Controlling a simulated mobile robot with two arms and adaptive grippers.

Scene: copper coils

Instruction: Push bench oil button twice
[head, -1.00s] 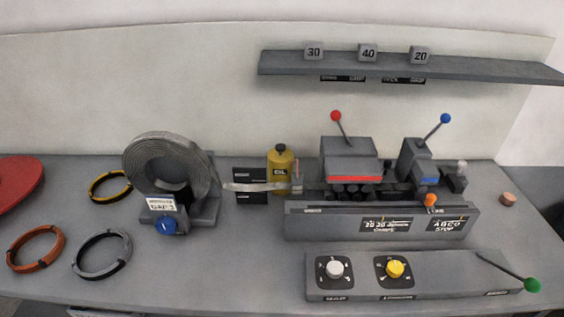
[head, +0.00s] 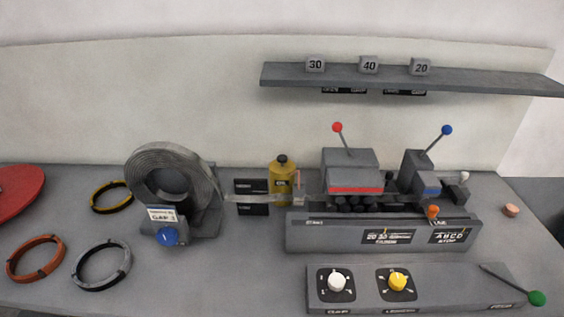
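A yellow oil container (head: 281,183) labelled OIL stands upright on the bench (head: 240,275), behind the metal strip and left of the grey machine. A dark button-like cap (head: 281,159) sits on its top. I cannot tell whether the cap is pressed or raised. Neither of my grippers shows in the head view.
A coil stand (head: 170,190) is left of the oil container. The grey machine (head: 350,172) with red and blue ball levers is to its right. A knob panel (head: 440,285) lies in front. Loose rings (head: 36,258) lie at left. A shelf (head: 470,78) hangs above.

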